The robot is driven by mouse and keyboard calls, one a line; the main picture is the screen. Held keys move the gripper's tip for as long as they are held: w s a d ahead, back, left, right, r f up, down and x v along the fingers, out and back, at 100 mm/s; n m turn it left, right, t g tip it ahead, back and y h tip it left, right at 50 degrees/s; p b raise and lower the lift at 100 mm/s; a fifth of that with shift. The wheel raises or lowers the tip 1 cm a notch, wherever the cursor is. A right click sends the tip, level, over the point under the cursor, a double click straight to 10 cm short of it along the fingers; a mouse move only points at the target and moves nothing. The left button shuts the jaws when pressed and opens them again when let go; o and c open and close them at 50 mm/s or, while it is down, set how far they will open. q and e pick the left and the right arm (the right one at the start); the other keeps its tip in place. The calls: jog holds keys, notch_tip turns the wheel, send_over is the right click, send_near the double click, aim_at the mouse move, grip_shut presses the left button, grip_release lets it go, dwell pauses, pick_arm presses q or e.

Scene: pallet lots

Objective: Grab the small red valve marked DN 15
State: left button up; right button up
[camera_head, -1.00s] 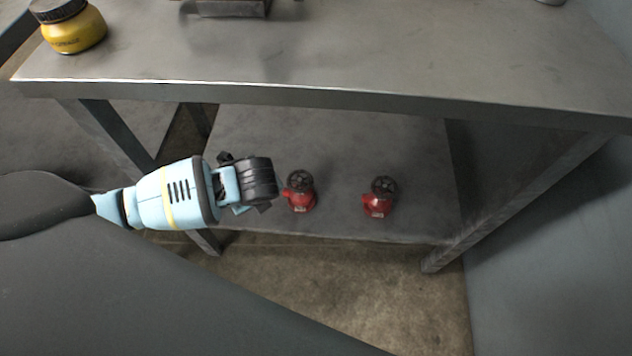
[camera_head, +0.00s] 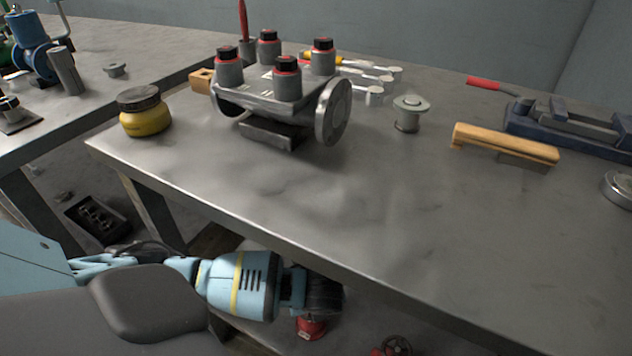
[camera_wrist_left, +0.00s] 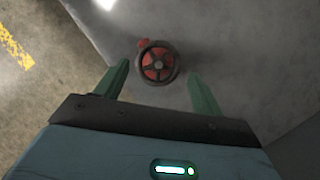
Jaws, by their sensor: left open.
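Two red valves with dark handwheels are on the lower shelf, under the table top. In the head view one red valve (camera_head: 311,328) shows just below my left gripper (camera_head: 325,290), partly hidden by it. The other valve (camera_head: 393,347) is further right, cut off by the bottom edge. In the left wrist view a red valve (camera_wrist_left: 146,45) lies ahead of my left gripper (camera_wrist_left: 159,76), seen from above between the two green fingers. The fingers are apart and not closed on it. No DN marking is readable. My right gripper is not in view.
The steel table top (camera_head: 400,235) overhangs the left arm and the shelf. On it are a yellow jar (camera_head: 146,120), a large flanged manifold (camera_head: 275,95), a flanged fitting (camera_head: 407,116), a wooden-handled brush (camera_head: 505,143) and a blue vise (camera_head: 580,130).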

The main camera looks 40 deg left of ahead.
pick_arm(q)
jog(key=o, duration=0.4)
jog(key=shift+b+x, duration=0.4)
jog(key=shift+x, duration=0.6)
jog(key=shift+c, duration=0.2)
jog(key=shift+d+b+x, duration=0.2)
jog(key=shift+b+x, duration=1.2)
jog(key=shift+x, duration=1.05)
jog(key=shift+a+f, duration=0.2)
jog(key=shift+f, duration=0.3)
jog(key=shift+r, duration=0.1)
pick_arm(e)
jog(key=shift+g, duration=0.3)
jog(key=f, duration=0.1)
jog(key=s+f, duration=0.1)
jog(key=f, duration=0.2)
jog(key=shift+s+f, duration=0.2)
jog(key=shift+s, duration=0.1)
